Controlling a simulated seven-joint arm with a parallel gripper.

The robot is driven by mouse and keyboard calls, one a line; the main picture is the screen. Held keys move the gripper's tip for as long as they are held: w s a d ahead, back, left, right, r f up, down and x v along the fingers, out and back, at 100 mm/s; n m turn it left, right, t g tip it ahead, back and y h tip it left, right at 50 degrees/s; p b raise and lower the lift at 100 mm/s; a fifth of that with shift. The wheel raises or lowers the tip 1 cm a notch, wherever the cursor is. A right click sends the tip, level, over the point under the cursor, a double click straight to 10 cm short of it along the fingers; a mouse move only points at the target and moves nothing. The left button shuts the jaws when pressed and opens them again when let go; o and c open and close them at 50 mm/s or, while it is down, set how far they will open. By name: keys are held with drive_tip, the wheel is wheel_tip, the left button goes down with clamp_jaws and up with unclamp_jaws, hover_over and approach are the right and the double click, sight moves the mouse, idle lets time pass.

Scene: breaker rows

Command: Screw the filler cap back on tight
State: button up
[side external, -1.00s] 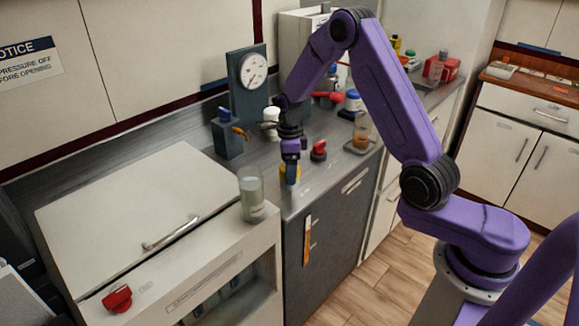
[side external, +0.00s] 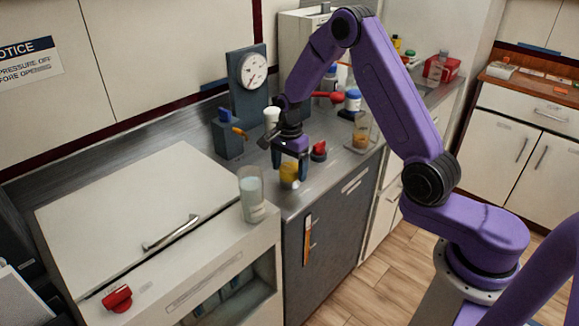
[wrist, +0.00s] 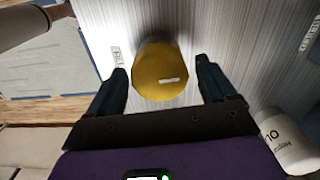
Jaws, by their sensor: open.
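The yellow filler cap (side external: 289,173) sits near the front edge of the grey counter. In the wrist view the cap (wrist: 160,72) shows round, with a pale mark on its top. My gripper (side external: 290,172) is right above it, pointing down. Its two dark fingers (wrist: 162,82) are spread on either side of the cap, with a visible gap on both sides in the wrist view. What lies under the cap is mostly hidden.
A glass of pale liquid (side external: 251,195) stands to the left on the white cabinet. A red-topped item (side external: 319,151) stands just right of my gripper. A gauge on a blue stand (side external: 252,72) is behind. A white container (wrist: 287,142) lies at the wrist view's lower right.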

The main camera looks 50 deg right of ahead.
drive_tip(key=c, duration=0.9)
drive_tip(key=m, duration=0.8)
drive_tip(key=shift+m, duration=0.4)
drive_tip(key=o, duration=1)
drive_tip(key=shift+o, duration=0.2)
